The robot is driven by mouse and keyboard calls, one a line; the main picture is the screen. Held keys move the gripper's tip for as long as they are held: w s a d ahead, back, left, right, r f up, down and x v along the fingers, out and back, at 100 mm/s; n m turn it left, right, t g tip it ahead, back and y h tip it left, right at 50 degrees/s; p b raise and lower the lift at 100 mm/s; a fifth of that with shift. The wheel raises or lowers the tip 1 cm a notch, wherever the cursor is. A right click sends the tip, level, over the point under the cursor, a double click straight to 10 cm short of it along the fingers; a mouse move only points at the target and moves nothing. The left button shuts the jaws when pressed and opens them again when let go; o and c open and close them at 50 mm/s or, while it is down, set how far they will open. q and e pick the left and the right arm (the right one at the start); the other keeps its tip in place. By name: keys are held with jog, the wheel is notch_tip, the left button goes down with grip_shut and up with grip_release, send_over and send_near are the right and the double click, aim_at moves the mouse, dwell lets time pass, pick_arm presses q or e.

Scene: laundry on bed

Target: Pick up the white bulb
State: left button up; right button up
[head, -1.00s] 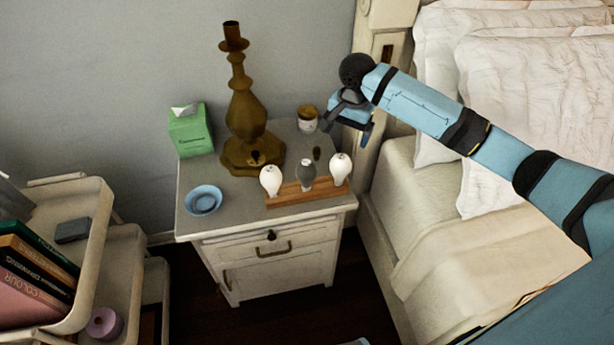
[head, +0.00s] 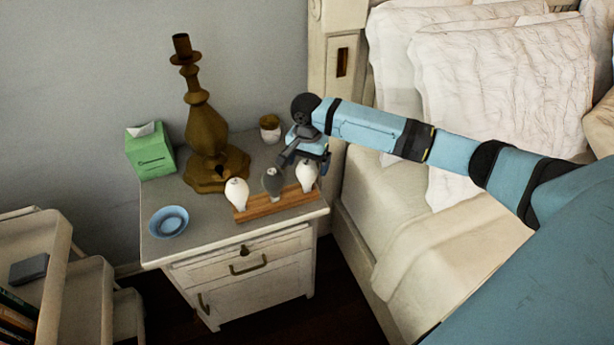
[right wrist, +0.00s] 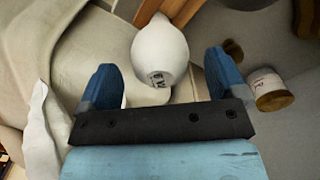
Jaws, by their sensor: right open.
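Two white bulbs stand upright in a wooden holder (head: 262,209) on the nightstand, with a grey bulb (head: 272,181) between them. The left white bulb (head: 236,192) is clear of my arm. My right gripper (head: 304,160) is open at the right white bulb (head: 307,176), partly covering it in the head view. In the right wrist view, that white bulb (right wrist: 160,52), with dark print on it, lies between and just beyond the open fingers of my right gripper (right wrist: 162,70); I see no grip on it. My left gripper is not in view.
A brass lamp base (head: 203,125), green tissue box (head: 151,155), blue bowl (head: 168,222) and small jar (head: 270,128) stand on the nightstand (head: 200,248). The bed (head: 410,215) is at the right, a shelf cart (head: 85,290) at the left.

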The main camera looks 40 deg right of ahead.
notch_tip(320, 180, down, 3)
jog(key=shift+a+f, duration=0.1)
jog(key=c, duration=1)
